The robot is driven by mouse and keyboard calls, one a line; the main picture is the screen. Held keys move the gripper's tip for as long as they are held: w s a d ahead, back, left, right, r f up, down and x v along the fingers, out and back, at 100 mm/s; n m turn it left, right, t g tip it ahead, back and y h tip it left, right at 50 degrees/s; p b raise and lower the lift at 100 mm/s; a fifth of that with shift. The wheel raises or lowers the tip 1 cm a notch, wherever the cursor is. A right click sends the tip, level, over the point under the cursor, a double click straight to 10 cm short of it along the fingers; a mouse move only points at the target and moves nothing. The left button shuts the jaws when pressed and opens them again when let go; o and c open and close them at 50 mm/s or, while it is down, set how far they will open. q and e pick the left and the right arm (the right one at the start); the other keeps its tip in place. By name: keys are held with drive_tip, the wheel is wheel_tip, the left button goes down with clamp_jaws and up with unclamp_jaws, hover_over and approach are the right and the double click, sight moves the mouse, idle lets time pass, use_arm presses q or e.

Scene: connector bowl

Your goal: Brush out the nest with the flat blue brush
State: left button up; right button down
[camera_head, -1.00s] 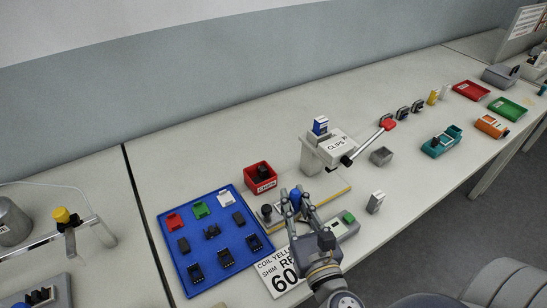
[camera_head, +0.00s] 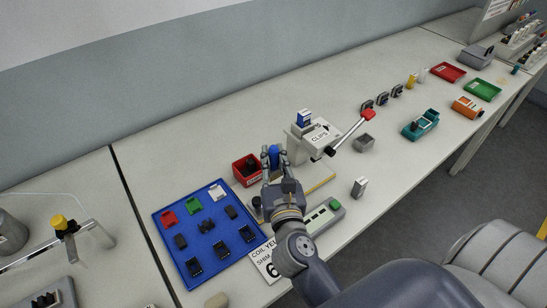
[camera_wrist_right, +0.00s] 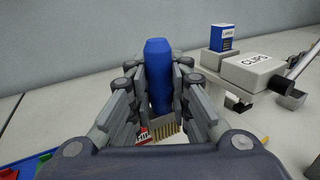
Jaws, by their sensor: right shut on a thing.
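The blue-handled brush (camera_head: 274,153) is upright in my right gripper (camera_head: 274,163), which is shut on its handle. In the right wrist view the blue handle (camera_wrist_right: 159,75) stands between the fingers, and pale bristles (camera_wrist_right: 166,130) show below. The gripper is beside the red bin (camera_head: 246,169) and left of the grey press labelled CLIPS (camera_head: 318,133). The press stands on a yellow-edged base (camera_head: 318,178), partly hidden by my arm. I cannot clearly make out the nest. I cannot tell whether the bristles touch anything. My left gripper is not in view.
A blue tray (camera_head: 183,255) of parts lies to the left. A box with a green button (camera_head: 327,214) is in front of the base. The press's red-tipped lever (camera_head: 350,133) sticks out to the right, near a small grey bin (camera_head: 364,142). A grey block (camera_head: 359,187) stands near the front edge.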

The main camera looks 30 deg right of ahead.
drive_tip(key=shift+f+b, duration=3.35)
drive_tip(key=shift+f, duration=0.5)
drive_tip(key=shift+f+b, duration=0.6)
drive_tip(key=shift+f, duration=0.05)
drive_tip(key=shift+d, duration=0.15)
drive_tip(key=shift+w+d+r+p, duration=0.1)
drive_tip(key=shift+d+p, duration=0.35)
drive_tip(key=shift+d, duration=0.2)
drive_tip(key=shift+a, duration=0.15)
drive_tip(key=shift+a, duration=0.6)
drive_tip(key=shift+d, duration=0.1)
